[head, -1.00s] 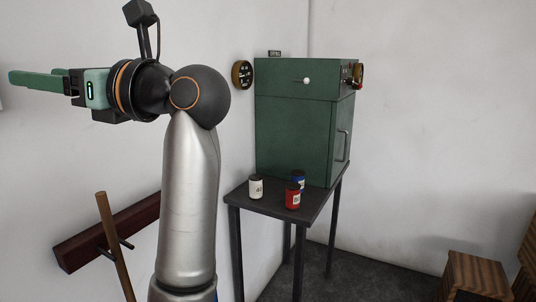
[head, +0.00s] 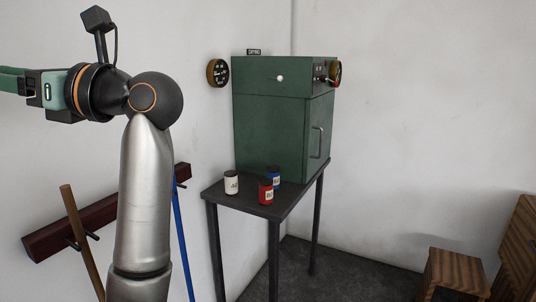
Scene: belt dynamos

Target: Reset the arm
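My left arm rises at the left of the head view, its forearm bent toward the left edge. My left gripper (head: 12,84) points left, and its green fingers are cut off by the picture edge. Their tips are out of view, so I cannot tell whether they are open or shut. I see nothing held in the visible part. My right gripper is not in view.
A green cabinet (head: 270,130) stands on a dark table (head: 250,208). A white jar (head: 231,183), red jar (head: 266,193) and blue jar (head: 274,175) stand before it. A wall rack (head: 110,210) holds poles behind my arm. Wooden boxes (head: 455,275) stand at lower right.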

